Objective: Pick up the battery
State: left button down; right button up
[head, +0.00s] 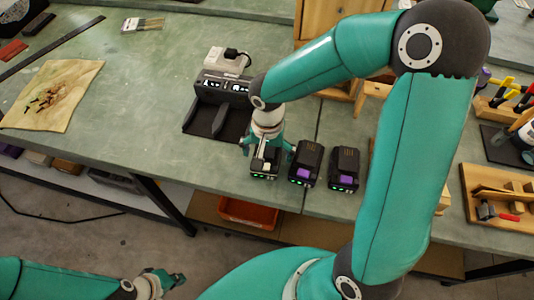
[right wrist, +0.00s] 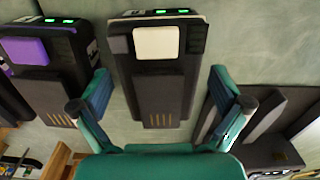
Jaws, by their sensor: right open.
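Three dark battery packs stand in a row near the bench's front edge. The leftmost battery in the head view (head: 264,163) has a pale latch and green lights. It also shows in the right wrist view (right wrist: 158,85). The middle battery (head: 305,163) and the right battery (head: 344,170) have purple latches. My right gripper (head: 268,147) reaches down at the pale-latched battery. In the right wrist view its open fingers (right wrist: 160,78) stand on either side of this battery, with gaps showing. My left gripper (head: 170,281) hangs low at the bottom left, away from the bench; its opening is unclear.
A charger (head: 222,86) with a dark cradle stands just behind and left of the batteries. A tan cloth (head: 50,92) with small pieces lies far left. An orange bin (head: 248,213) sits below the bench. A wooden tray (head: 500,200) is at right. The bench's left middle is clear.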

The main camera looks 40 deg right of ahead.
jog(key=shift+f, duration=0.15)
jog(key=shift+c, duration=0.2)
jog(key=c, duration=1.3)
jog(key=shift+c, duration=0.2)
